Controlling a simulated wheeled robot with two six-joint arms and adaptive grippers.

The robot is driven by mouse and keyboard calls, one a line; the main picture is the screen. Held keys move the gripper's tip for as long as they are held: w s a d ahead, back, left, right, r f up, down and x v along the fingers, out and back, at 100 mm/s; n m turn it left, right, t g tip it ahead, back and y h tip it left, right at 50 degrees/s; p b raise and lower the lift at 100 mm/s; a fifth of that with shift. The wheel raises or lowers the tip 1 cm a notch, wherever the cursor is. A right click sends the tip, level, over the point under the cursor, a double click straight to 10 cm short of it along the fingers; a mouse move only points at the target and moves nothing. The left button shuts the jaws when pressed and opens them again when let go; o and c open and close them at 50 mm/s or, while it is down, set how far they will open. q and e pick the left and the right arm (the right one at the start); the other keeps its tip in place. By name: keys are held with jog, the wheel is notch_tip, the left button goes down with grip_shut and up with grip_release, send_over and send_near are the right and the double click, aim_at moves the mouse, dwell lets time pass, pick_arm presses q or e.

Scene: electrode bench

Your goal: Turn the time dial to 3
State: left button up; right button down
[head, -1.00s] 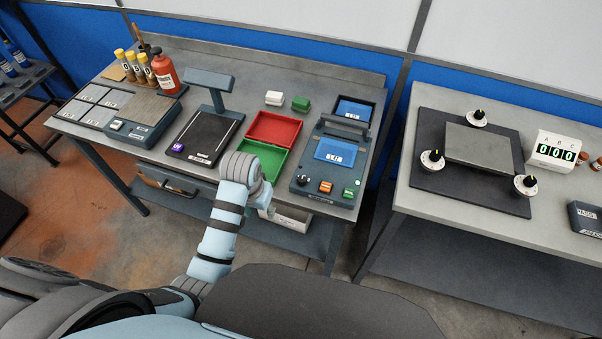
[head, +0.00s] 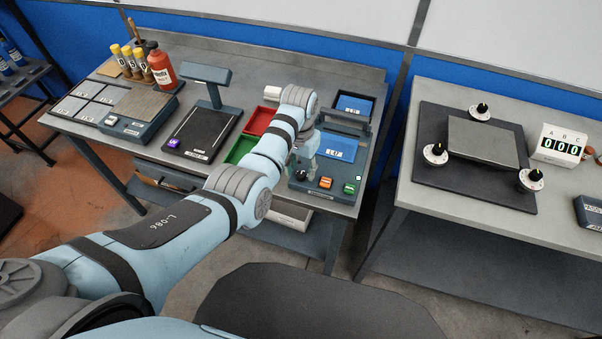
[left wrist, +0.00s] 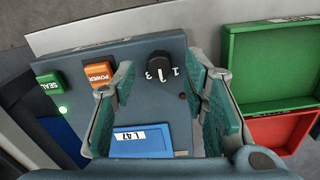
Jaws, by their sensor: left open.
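The time dial is a small black knob on the front left of the blue-grey sealing device (head: 345,196), and it shows in the left wrist view (left wrist: 158,63). White digits, a 3 and a 1 among them, sit by its rim; I cannot tell for sure which one its mark points at. My left gripper (head: 303,160) hangs over the device's left side. In the left wrist view its green-padded fingers (left wrist: 164,72) are open and empty, with the dial seen in the gap beyond their tips, apart from them. My right gripper is not in view.
An orange POWER button (left wrist: 99,73) and a green SEAL button (left wrist: 50,81) sit beside the dial. A blue panel labelled L47 (left wrist: 144,140) lies behind it. Green (left wrist: 265,75) and red (left wrist: 280,132) trays adjoin the device. A second table (head: 420,195) stands at the right.

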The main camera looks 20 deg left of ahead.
pick_arm(q)
jog(key=shift+f, duration=0.65)
jog(key=shift+r, duration=0.1)
grip_shut()
